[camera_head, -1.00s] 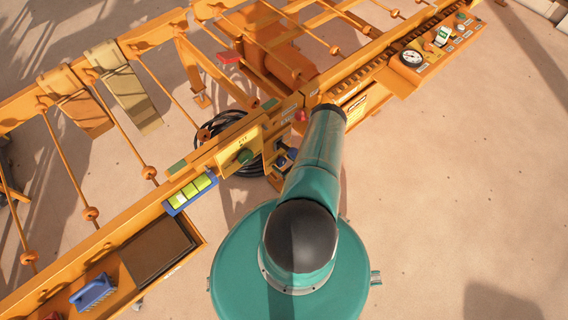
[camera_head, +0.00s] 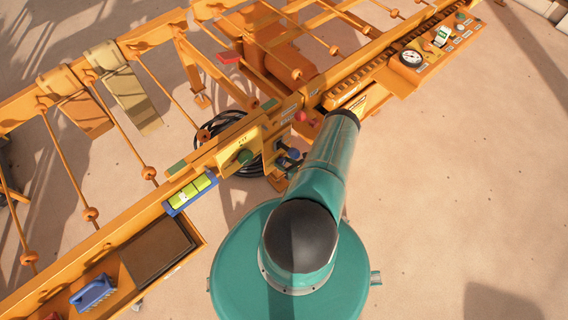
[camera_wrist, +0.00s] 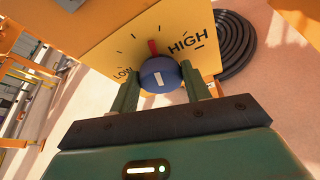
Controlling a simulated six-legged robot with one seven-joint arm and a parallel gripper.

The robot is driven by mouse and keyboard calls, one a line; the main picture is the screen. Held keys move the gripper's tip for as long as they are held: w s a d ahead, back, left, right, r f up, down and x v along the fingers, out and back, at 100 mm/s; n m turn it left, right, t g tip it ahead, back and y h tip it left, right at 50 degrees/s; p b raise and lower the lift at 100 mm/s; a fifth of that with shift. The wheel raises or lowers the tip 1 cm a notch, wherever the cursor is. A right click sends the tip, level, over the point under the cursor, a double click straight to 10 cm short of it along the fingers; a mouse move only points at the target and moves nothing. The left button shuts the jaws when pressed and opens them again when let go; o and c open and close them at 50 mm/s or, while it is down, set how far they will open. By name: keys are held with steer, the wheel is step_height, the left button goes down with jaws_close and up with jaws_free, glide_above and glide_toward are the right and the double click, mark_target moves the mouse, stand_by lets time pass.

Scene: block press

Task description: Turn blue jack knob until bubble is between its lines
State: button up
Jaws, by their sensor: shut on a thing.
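The blue jack knob (camera_wrist: 160,76) has a white mark on its face and sits before a yellow plate (camera_wrist: 110,52) lettered LOW and HIGH. A red pointer (camera_wrist: 153,46) stands just above the knob, between the two words. My gripper (camera_wrist: 159,84) has one finger on each side of the knob and is shut on it.
The orange frame (camera_head: 110,235) runs diagonally across the head view. A green knob (camera_head: 245,156) and a red knob (camera_head: 300,116) are nearby. A coiled black hose (camera_wrist: 236,45) lies on the ground behind the plate. A gauge (camera_head: 411,58) stands upper right. Sandy ground is clear at right.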

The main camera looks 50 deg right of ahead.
steer(key=m+y, duration=0.2)
steer(key=m, duration=0.1)
steer(key=m+t, duration=0.1)
steer(key=shift+d+f+y, duration=0.15)
steer(key=shift+d+y, duration=0.1)
steer(key=shift+y, duration=0.15)
stand_by(0.4)
steer(key=o, duration=1)
steer(key=shift+s, duration=0.1)
steer(key=v, duration=1.3)
steer(key=shift+s, duration=0.35)
steer(key=shift+f, duration=0.1)
